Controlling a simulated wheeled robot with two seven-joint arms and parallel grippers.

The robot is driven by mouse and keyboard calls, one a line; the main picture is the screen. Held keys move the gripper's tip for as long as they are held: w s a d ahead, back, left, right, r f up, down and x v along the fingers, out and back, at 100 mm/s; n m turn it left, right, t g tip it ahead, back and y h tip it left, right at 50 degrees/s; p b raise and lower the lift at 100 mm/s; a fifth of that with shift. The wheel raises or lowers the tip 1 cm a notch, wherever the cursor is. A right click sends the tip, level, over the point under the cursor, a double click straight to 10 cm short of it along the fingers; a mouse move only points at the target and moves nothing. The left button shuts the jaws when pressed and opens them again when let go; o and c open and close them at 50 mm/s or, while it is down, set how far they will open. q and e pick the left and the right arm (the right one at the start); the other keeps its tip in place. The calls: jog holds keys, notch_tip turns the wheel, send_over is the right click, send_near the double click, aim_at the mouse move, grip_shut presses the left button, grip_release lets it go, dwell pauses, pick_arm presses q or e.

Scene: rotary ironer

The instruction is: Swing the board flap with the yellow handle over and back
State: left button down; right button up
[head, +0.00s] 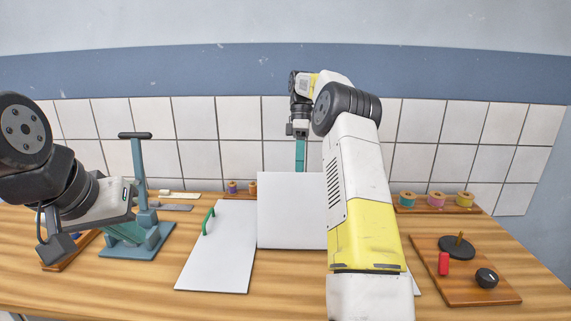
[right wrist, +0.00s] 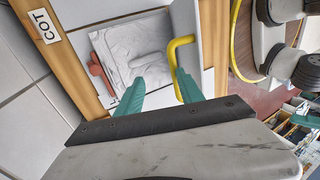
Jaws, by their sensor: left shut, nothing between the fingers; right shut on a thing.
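A white board flap (head: 290,210) stands steeply raised in the middle of the table in the head view. Its yellow handle (right wrist: 180,62) shows in the right wrist view, beside my right gripper's teal fingers (right wrist: 158,92). My right gripper (head: 300,155) is shut on the yellow handle at the flap's top edge; the exact contact is partly hidden. A second white flap (head: 222,250) with a green handle (head: 208,221) lies flat to the left. My left gripper (head: 124,233) is shut and empty, low at the left in front of a teal stand.
The teal stand (head: 139,165) with a black top bar is close to my left gripper. Thread spools (head: 436,200) stand at the back right. A wooden board (head: 463,283) with a red peg and black knobs lies at the front right. My right arm hides part of the table.

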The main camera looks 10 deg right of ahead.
jog(key=shift+g, duration=0.5)
jog(key=shift+w+d+f+x, duration=0.1)
jog(key=shift+w+x, duration=0.1)
jog(key=shift+x, duration=0.85)
jog(key=shift+w+d+f+x, duration=0.1)
jog(key=shift+w+d+x, duration=0.05)
jog(key=shift+x, duration=0.9)
notch_tip(320, 180, up, 9)
jog(key=t, duration=0.1)
send_over(301, 177)
jog(key=s+a, duration=0.4)
jog(key=s, duration=0.4)
jog(key=shift+d, duration=0.1)
jog(key=shift+r, duration=0.1)
jog(key=s+a+m+t, duration=0.4)
jog(key=s+m+t, duration=0.6)
jog(key=s+m, duration=0.4)
jog(key=s, duration=0.2)
jog(key=shift+s+y, duration=0.3)
jog(key=shift+y, duration=0.1)
